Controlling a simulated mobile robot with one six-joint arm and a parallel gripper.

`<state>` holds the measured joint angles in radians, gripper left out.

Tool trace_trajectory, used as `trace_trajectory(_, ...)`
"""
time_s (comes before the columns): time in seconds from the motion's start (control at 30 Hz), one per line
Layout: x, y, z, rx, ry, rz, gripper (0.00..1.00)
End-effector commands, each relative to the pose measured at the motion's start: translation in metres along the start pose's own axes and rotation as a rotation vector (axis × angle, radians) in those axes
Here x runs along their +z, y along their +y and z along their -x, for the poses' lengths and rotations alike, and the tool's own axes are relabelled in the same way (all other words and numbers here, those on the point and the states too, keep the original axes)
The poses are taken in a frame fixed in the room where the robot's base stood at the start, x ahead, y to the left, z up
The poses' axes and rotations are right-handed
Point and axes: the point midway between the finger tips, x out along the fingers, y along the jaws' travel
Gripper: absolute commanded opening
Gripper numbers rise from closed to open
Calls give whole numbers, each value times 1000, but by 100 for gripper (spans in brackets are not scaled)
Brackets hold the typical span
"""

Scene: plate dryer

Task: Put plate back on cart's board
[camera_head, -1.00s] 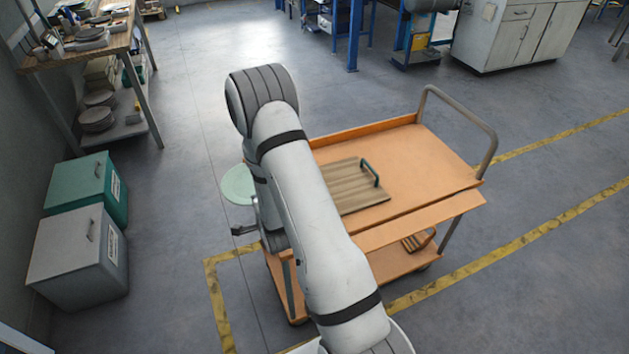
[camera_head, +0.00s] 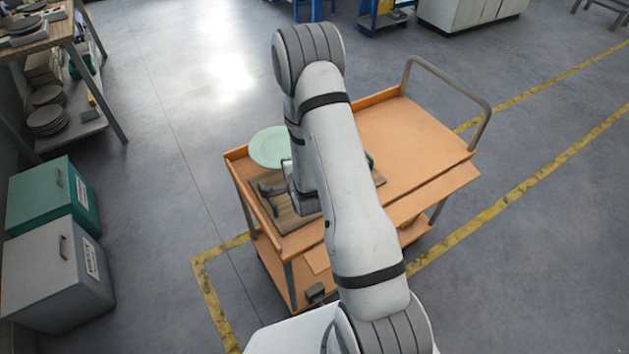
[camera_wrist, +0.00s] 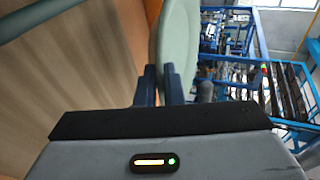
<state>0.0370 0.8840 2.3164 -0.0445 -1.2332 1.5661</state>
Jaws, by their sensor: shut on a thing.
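The plate (camera_head: 268,147) is pale green and round. The brown ribbed board (camera_head: 282,218) lies on the orange cart's (camera_head: 405,140) top, partly hidden under my arm. The board (camera_wrist: 75,95) fills the left of the wrist view, apart from the plate. Its green handle (camera_wrist: 35,17) shows at the upper left.
The cart has a raised left edge and a grey push handle (camera_head: 490,110) at the right. A green bin (camera_head: 50,195) and a grey bin (camera_head: 55,275) stand on the left floor. A bench (camera_head: 75,60) with stacked plates is at the upper left. The cart's right top is clear.

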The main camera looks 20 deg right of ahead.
Motion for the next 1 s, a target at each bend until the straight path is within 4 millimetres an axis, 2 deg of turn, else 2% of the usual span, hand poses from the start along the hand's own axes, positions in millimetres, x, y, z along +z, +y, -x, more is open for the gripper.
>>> trace_trajectory(0.17,-11,-3,-4,-6,-23,10,0)
trace_trajectory(0.37,-46,-12,-6,-7,-137,63,0)
trace_trajectory(0.53,-81,-13,9,0,-253,113,0)
trace_trajectory(0.7,-114,-4,32,5,-353,153,0)
trace_trajectory(0.83,-133,4,49,6,-409,174,0)
trace_trajectory(1.0,-145,12,62,9,-449,189,0)
